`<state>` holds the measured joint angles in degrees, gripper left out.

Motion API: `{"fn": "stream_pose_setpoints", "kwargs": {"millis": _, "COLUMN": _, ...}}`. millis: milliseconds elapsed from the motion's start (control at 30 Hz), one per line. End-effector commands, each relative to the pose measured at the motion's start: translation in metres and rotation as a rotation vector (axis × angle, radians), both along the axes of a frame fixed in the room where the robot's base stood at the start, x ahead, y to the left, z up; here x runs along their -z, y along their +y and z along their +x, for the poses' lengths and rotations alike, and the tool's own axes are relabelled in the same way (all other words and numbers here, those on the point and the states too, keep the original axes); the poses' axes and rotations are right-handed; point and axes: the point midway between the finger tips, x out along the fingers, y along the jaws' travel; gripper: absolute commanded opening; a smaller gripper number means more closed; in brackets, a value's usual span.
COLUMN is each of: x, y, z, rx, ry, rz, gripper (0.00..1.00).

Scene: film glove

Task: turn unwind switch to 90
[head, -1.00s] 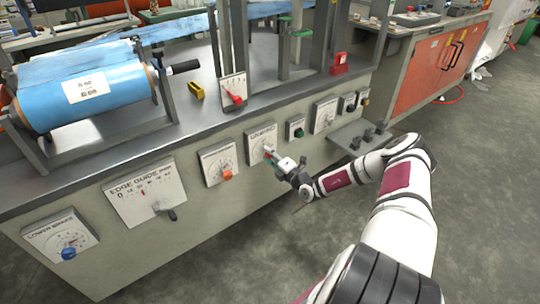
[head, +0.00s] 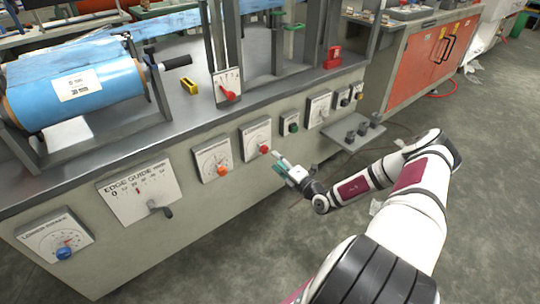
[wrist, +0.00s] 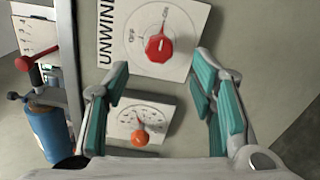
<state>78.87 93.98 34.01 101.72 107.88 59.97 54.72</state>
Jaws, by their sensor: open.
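The unwind switch is a white plate with a red knob (wrist: 159,47), labelled UNWIND in the wrist view. In the head view its red knob (head: 264,149) is on the front panel, between the orange-knob dial and the green button. In the wrist view the knob's pointer is turned toward the upper part of the plate; its exact angle is hard to read. My gripper (head: 279,161) is open and empty, just to the right of and in front of the switch. In the wrist view its two teal-padded fingers (wrist: 162,82) are apart, with the knob beyond them and not touched.
An orange-knob dial (head: 221,170) sits left of the switch, and a green button (head: 293,127) sits right. The edge guide plate (head: 139,190) and lower brake dial (head: 64,253) are further left. A grey shelf (head: 350,135) juts out at right.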

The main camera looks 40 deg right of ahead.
Motion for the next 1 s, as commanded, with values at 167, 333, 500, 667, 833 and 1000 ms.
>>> {"fn": "stream_pose_setpoints", "kwargs": {"millis": 167, "x": 0.000, "y": -0.001, "z": -0.025, "rx": 0.000, "ry": 0.000, "rz": 0.001, "gripper": 0.51}}
{"fn": "stream_pose_setpoints", "kwargs": {"millis": 333, "x": 0.000, "y": -0.001, "z": -0.034, "rx": 0.000, "ry": 0.000, "rz": 0.001, "gripper": 0.51}}
{"fn": "stream_pose_setpoints", "kwargs": {"millis": 500, "x": 0.000, "y": -0.001, "z": -0.035, "rx": 0.000, "ry": 0.000, "rz": 0.001, "gripper": 0.51}}
{"fn": "stream_pose_setpoints", "kwargs": {"millis": 667, "x": 0.000, "y": -0.001, "z": -0.034, "rx": 0.000, "ry": 0.000, "rz": 0.001, "gripper": 0.51}}
{"fn": "stream_pose_setpoints", "kwargs": {"millis": 833, "x": 0.000, "y": -0.001, "z": -0.034, "rx": 0.000, "ry": 0.000, "rz": 0.001, "gripper": 0.51}}
{"fn": "stream_pose_setpoints", "kwargs": {"millis": 1000, "x": -0.011, "y": 0.005, "z": -0.030, "rx": -0.042, "ry": -0.009, "rz": -0.046, "gripper": 0.51}}
